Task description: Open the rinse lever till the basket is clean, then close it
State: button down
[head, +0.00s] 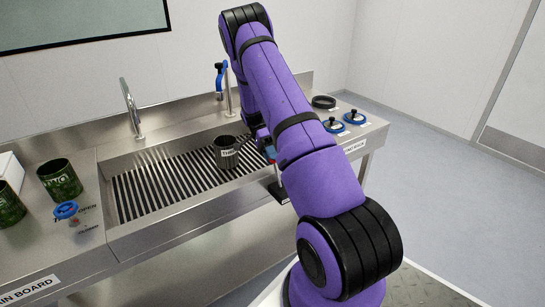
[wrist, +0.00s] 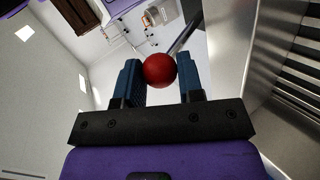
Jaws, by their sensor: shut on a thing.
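A dark grey basket (head: 227,152) with a pale label stands upright on the slatted floor of the sink (head: 150,190). I see no clear green on it, though it is small in view. My gripper (wrist: 161,75) is shut on the red ball knob (wrist: 160,71) of the rinse lever, whose grey rod (wrist: 185,38) runs up and right from it. In the head view my gripper (head: 270,155) is at the sink's front right edge, partly hidden by my purple arm. The lever is mostly hidden there.
Two green-patterned containers (head: 60,181) stand on the left board near a blue-handled valve (head: 66,210). A tap (head: 131,108) and a blue-handled spout (head: 220,80) rise behind the sink. Blue-ringed black-knobbed lids (head: 334,125) and a black ring (head: 324,102) lie at right.

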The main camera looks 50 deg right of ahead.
jog(key=c, duration=0.8)
grip_release()
jog(key=shift+w+f, duration=0.15)
jog(key=shift+f, duration=0.15)
jog(key=shift+r, duration=0.1)
jog(key=v, duration=1)
jog(key=shift+w+d+r, duration=0.15)
jog(key=shift+w, duration=0.25)
